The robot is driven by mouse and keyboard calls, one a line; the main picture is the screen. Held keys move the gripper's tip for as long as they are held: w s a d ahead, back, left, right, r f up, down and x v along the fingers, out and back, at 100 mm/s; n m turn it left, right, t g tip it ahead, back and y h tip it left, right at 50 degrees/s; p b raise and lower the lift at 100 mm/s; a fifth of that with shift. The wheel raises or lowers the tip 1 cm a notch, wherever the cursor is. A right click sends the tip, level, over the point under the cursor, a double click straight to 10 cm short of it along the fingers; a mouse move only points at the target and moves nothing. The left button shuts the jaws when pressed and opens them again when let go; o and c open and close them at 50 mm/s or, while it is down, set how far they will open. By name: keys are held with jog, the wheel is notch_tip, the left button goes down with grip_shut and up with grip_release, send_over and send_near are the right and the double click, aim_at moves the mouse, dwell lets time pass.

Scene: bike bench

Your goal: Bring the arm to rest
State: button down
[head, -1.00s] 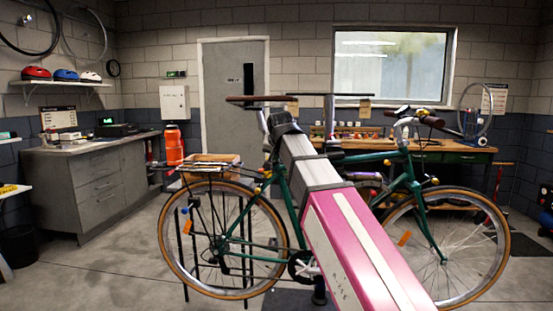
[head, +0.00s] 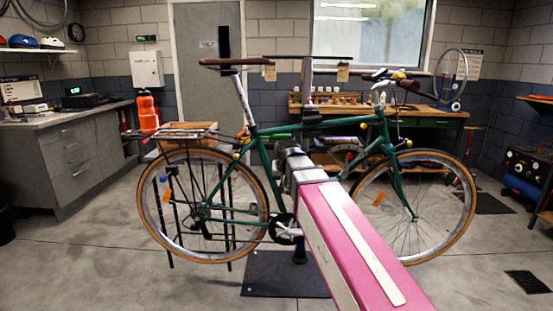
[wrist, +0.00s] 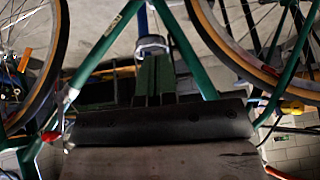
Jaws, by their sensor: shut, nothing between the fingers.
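My arm, pink with a pale stripe, reaches from the bottom of the head view toward the middle of the green bicycle (head: 262,160). Its far end stops in front of the frame, above the crank. Green frame tubes and both wheels (wrist: 240,45) lie beyond the fingers. In the head view the fingertips are hidden by the arm. I cannot tell how far they are from the frame.
A dark mat (head: 270,275) lies under the bicycle. A grey cabinet (head: 75,165) stands left, with an orange bottle (head: 147,112) near its right end. A workbench (head: 440,122) stands behind the bicycle. The floor in front is clear at left.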

jog(key=s+d+f+g, duration=0.2)
jog(key=s+d+f, duration=0.3)
jog(key=f, duration=0.4)
jog(key=s+d+f+g, duration=0.1)
jog(key=s+d+f, duration=0.4)
jog(key=f, duration=0.5)
jog(key=s+d+f+g, duration=0.2)
jog(key=s+d+f, duration=0.4)
jog(key=f, duration=0.4)
jog(key=shift+s+f+g, duration=0.25)
jog(key=shift+s+g, duration=0.05)
jog(key=shift+s, duration=0.25)
